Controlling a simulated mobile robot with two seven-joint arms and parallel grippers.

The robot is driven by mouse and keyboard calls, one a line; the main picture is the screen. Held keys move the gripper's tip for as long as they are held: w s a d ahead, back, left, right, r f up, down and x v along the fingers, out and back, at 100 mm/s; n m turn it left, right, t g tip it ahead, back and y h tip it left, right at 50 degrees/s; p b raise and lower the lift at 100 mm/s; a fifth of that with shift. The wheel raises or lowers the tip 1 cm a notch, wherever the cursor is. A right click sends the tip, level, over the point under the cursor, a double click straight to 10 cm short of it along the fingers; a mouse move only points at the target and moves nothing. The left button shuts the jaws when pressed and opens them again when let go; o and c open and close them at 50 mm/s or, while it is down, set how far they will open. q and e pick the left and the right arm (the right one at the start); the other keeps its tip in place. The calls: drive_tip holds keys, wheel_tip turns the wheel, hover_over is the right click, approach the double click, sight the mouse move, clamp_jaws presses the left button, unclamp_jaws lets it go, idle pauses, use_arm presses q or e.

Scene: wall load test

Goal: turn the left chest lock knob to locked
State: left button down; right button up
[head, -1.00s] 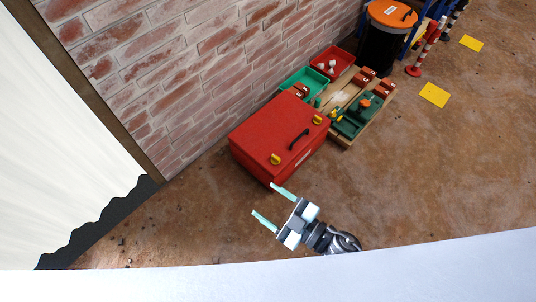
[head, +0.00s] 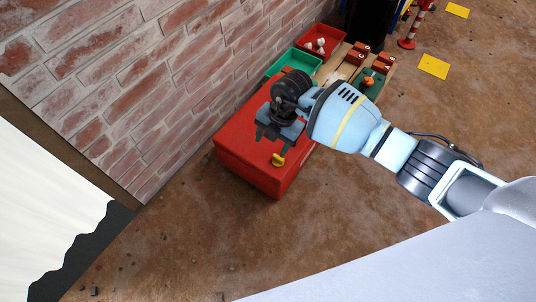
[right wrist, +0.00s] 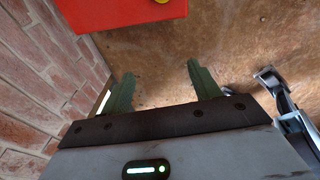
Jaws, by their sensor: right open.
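The red chest (head: 245,160) stands on the ground by the brick wall. My right gripper (head: 275,138) is over the lid, close to that knob in the picture. In the right wrist view its two greenish fingers (right wrist: 162,85) are apart with nothing between them. That view also shows the red chest (right wrist: 115,12) and part of a yellow knob (right wrist: 161,2) at the top edge, beyond the fingertips. The other knob and handle are hidden behind my right arm.
A green bin (head: 293,62) and a red bin (head: 320,40) stand behind the chest along the brick wall (head: 140,80). A wooden board with parts lies beside them. A yellow floor mark (head: 433,67) lies further right. The ground left of the chest is free.

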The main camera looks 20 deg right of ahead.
drive_tip(key=h+b, duration=0.2)
drive_tip(key=b, duration=0.4)
hover_over(278, 159)
drive_tip(key=shift+m, duration=0.3)
wheel_tip(278, 159, down, 8)
drive_tip(key=shift+r, duration=0.1)
drive_tip(key=shift+w+d+f, duration=0.2)
drive_tip(key=shift+w+f, duration=0.2)
drive_tip(key=shift+f, duration=0.05)
use_arm(q)
wheel_tip(278, 159, down, 8)
drive_tip(key=g, duration=0.1)
drive_tip(key=shift+s+a, duration=0.15)
drive_tip(key=shift+a, duration=0.15)
use_arm(e)
drive_tip(key=shift+r, duration=0.1)
wheel_tip(278, 159, down, 8)
drive_tip(key=b, duration=0.4)
use_arm(q)
drive_tip(key=f, duration=0.3)
drive_tip(key=shift+s+f, duration=0.25)
drive_tip(key=shift+f, duration=0.1)
use_arm(e)
drive_tip(key=shift+r, duration=0.1)
drive_tip(key=c, duration=1)
